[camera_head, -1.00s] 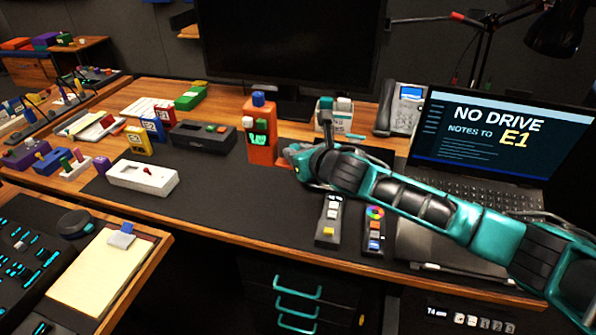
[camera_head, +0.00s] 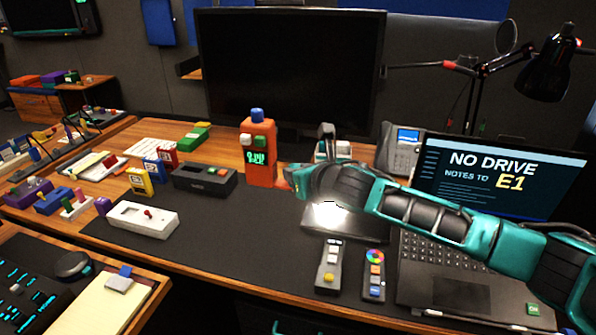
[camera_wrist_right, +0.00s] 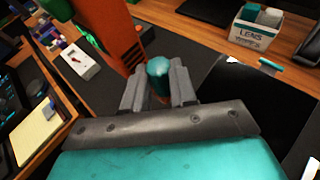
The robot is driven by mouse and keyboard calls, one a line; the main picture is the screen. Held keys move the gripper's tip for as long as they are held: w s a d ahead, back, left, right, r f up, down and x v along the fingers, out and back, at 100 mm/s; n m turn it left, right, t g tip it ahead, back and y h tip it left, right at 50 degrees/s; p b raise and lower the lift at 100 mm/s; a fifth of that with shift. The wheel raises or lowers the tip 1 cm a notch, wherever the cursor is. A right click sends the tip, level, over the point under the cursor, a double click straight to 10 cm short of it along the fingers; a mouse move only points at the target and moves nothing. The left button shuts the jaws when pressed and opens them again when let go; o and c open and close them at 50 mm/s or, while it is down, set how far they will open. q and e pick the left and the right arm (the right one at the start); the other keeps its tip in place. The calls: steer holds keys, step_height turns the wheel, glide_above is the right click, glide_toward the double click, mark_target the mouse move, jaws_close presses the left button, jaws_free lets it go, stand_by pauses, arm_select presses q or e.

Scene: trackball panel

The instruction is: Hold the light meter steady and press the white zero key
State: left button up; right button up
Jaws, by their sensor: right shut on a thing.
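The light meter (camera_head: 260,165) is an upright orange block with a blue knob (camera_head: 257,115) on top. Its front has a white key (camera_head: 245,139), a green key (camera_head: 260,141) and a lit green display (camera_head: 256,157), too small to read surely. My right gripper (camera_head: 287,177) is at the meter's lower right side. In the right wrist view, the orange meter (camera_wrist_right: 112,38) stands just past the fingers (camera_wrist_right: 158,88), with a teal rounded piece between them. The fingers appear closed at the meter's side; the exact contact is hidden. My left gripper is out of view.
A dark box (camera_head: 204,181) and a white device (camera_head: 143,220) lie left of the meter. A laptop (camera_head: 500,185) and phone (camera_head: 400,148) are at the right. Two small remotes (camera_head: 329,268) lie at the front.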

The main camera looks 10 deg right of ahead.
steer(key=shift+f+b, duration=0.9)
steer(key=shift+f, duration=1.3)
steer(key=shift+f+b, duration=2.85)
steer(key=shift+f, duration=2.5)
steer(key=shift+f+b, duration=0.4)
steer(key=shift+f, duration=0.25)
steer(key=shift+f+b, duration=0.35)
steer(key=shift+f, duration=0.75)
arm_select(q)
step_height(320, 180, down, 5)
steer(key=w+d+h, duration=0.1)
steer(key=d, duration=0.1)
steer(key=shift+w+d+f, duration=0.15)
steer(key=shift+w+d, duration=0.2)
